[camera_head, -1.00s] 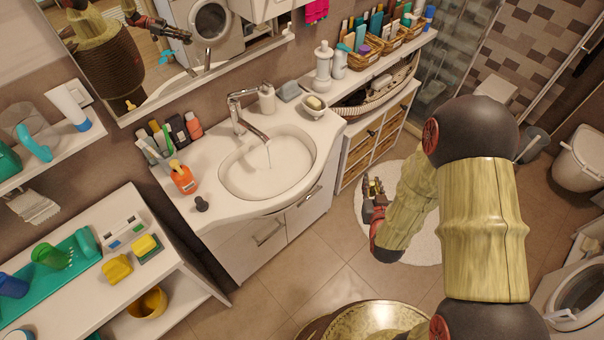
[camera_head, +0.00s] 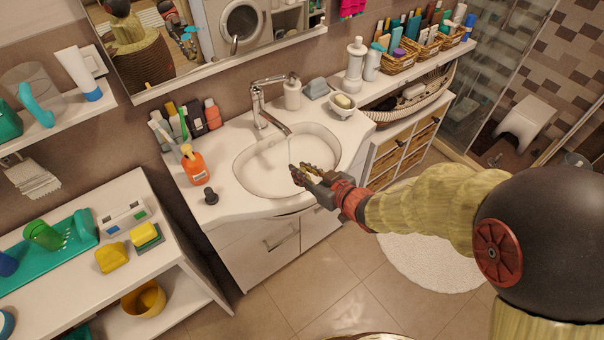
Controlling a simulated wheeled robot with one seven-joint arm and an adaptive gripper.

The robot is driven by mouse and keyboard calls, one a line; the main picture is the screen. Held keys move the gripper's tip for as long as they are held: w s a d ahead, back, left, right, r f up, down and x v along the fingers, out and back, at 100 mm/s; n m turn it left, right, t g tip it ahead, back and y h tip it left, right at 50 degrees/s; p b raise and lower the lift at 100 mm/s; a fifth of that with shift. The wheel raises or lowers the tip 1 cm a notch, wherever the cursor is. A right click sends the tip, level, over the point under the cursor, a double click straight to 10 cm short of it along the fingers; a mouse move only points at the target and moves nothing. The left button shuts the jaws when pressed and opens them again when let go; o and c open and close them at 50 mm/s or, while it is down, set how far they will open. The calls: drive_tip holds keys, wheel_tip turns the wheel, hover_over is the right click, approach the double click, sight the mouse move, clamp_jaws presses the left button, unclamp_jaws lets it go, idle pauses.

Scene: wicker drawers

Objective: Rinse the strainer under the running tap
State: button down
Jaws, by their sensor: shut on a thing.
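The tap (camera_head: 258,108) at the back of the white basin (camera_head: 252,172) is running. A thin stream of water (camera_head: 290,150) falls from its spout. My gripper (camera_head: 298,174) is over the front right of the basin, with its fingertips at or very near the stream. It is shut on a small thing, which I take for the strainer. The dark fingers hide nearly all of it, so its shape cannot be made out. I cannot tell whether the water touches it.
An orange soap bottle (camera_head: 194,166) and a small black knobbed object (camera_head: 210,195) stand on the counter left of the basin. A soap dish (camera_head: 342,106) and a pump bottle (camera_head: 292,92) stand behind it. A white shelf unit (camera_head: 182,262) is at left.

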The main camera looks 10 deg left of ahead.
drive_tip(key=shift+a, duration=0.2)
drive_tip(key=w+a+f+b, duration=0.1)
drive_tip(key=w+a+f, duration=0.1)
drive_tip(key=w, duration=0.4)
drive_tip(key=w+a+f+b, duration=0.2)
drive_tip(key=w+a+f, duration=0.1)
drive_tip(key=w, duration=0.4)
drive_tip(key=shift+w+a, duration=0.3)
drive_tip(key=shift+a, duration=0.05)
idle(0.3)
drive_tip(key=shift+w+d+r+p, duration=0.1)
drive_tip(key=shift+w+d+p, duration=0.05)
drive_tip(key=shift+d+p, duration=0.2)
idle(0.5)
drive_tip(key=shift+a, duration=0.35)
idle(0.6)
drive_tip(key=shift+d+p, duration=0.3)
drive_tip(key=shift+d, duration=0.05)
